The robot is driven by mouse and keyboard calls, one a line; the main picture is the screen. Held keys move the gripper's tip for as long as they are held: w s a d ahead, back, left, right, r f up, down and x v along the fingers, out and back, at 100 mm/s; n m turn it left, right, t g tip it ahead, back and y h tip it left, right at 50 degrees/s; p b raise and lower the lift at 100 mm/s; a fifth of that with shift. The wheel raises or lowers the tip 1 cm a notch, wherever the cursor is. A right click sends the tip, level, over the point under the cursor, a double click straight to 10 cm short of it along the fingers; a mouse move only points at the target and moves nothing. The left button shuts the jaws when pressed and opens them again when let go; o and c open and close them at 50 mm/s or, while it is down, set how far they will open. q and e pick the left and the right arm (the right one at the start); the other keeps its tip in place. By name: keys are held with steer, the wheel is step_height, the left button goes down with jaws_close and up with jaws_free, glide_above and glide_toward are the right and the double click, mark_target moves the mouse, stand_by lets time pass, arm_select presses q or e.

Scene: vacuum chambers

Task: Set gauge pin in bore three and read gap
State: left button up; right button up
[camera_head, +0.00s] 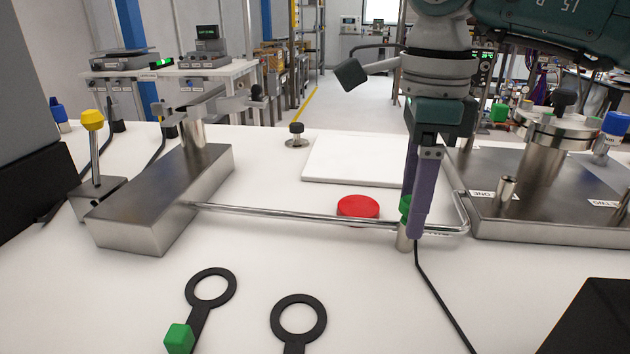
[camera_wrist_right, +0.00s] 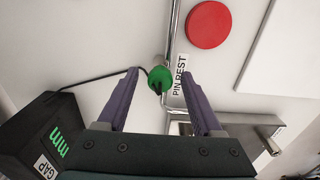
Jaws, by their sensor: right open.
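The gauge pin's green head (camera_head: 405,203) shows partly behind my right gripper in the head view, above a short steel cylinder (camera_head: 403,240). A black cable runs from there toward the front. In the right wrist view the green head (camera_wrist_right: 160,79) lies between the fingertips, beside a label reading PIN REST (camera_wrist_right: 181,75). My right gripper (camera_head: 416,225) points down, open, with a finger on either side of the head. A black box marked GAP (camera_wrist_right: 45,140) shows green "mm"; its reading is cut off. Bore three cannot be made out. My left gripper is out of view.
A bent steel rod (camera_head: 300,215) runs from a steel block (camera_head: 160,200) to beside the pin. A red disc (camera_head: 358,207) and white board (camera_head: 350,160) lie behind it. The labelled steel plate (camera_head: 500,225) is right. Black ring-ended tools (camera_head: 203,318) lie in front.

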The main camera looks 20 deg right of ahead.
stand_by(0.6)
jaws_close()
stand_by(0.3)
stand_by(0.9)
steer(key=shift+r, duration=0.2)
steer(key=shift+r+p, duration=2.35)
steer(key=shift+r, duration=0.5)
step_height(320, 180, up, 8)
steer(key=p, duration=0.6)
steer(key=shift+r+p, duration=0.25)
steer(key=shift+p, duration=0.05)
